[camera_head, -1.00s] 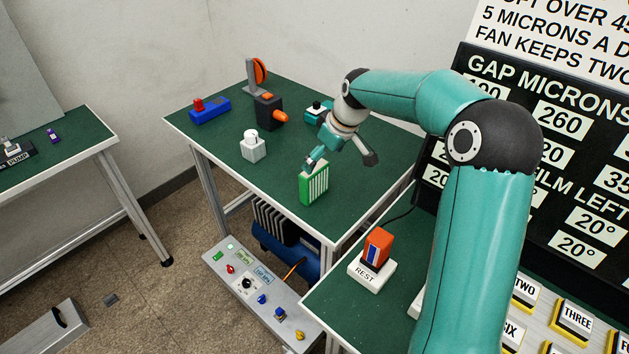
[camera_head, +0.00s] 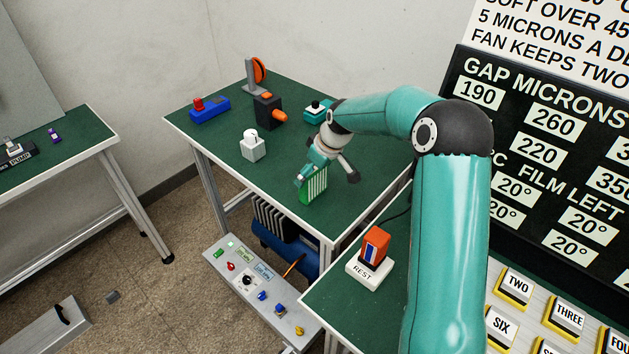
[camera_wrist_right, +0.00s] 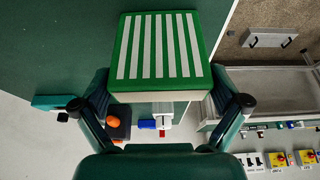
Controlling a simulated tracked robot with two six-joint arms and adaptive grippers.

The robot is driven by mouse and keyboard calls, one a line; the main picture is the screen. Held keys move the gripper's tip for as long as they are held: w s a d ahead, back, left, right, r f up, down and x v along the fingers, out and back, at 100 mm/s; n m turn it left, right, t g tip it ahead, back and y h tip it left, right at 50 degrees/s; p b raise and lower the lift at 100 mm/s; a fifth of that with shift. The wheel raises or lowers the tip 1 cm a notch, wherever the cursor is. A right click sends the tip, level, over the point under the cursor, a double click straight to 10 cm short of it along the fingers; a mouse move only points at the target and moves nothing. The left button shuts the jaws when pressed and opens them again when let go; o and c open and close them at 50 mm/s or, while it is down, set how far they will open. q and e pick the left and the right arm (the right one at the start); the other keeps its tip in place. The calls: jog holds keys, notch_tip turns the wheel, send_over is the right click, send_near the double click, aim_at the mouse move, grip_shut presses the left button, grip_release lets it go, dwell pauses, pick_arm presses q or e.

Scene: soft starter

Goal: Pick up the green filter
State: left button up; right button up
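The green filter (camera_head: 314,190), a green block with white slats, stands near the front edge of the green-topped table (camera_head: 210,140). My right gripper (camera_head: 326,178) is at the filter's top, with its fingers spread and one finger on each side. In the right wrist view the filter's slatted face (camera_wrist_right: 156,48) lies between the spread fingers of the gripper (camera_wrist_right: 160,102). I cannot tell whether either finger touches it. My left gripper is not in view.
On the same table are a white block (camera_head: 252,146), a black block with an orange knob (camera_head: 267,110), a blue block with a red top (camera_head: 209,109) and a teal block (camera_head: 317,109). An orange item on a REST base (camera_head: 374,250) stands on the nearer table.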

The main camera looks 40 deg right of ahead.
jog(key=c, duration=0.7)
jog(key=shift+o, duration=0.2)
jog(key=shift+r, duration=0.1)
